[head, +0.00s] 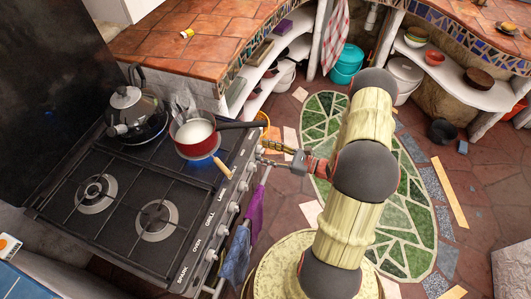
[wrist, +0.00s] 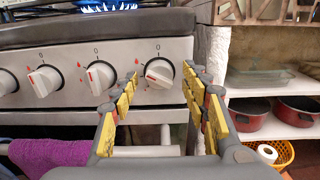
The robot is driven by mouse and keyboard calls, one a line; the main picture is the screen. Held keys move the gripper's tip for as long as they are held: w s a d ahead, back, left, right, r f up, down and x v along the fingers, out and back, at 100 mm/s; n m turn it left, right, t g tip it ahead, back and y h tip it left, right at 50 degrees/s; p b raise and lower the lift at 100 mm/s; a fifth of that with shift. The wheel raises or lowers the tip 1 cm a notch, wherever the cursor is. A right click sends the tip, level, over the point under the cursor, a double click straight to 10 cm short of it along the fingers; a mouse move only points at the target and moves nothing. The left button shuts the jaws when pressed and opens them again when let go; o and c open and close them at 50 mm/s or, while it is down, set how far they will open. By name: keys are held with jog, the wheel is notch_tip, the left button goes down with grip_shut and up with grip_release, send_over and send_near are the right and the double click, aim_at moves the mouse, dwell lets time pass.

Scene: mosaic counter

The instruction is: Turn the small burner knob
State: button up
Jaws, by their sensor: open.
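The stove's front panel holds a row of silver knobs. In the wrist view, the rightmost knob (wrist: 160,73) lies between my gripper's (wrist: 162,88) spread yellow-padded fingers, with room on both sides. Its red-marked grip is tilted, unlike the more upright grips of the neighbouring knobs (wrist: 101,78) and (wrist: 45,80). In the head view, my gripper (head: 262,154) is at the panel's far end, and the fingertips are small there. The printed labels near that end are too small to read, so I cannot tell which knob is marked small.
A red saucepan (head: 197,139) of white liquid sits over a blue flame; its dark handle reaches above my gripper. A kettle (head: 136,112) stands behind. A purple towel (wrist: 50,153) hangs on the oven rail (wrist: 130,150). Shelves with red pots (wrist: 245,118) are right of the stove.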

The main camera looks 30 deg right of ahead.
jog(key=shift+c, duration=1.2)
jog(key=c, duration=0.9)
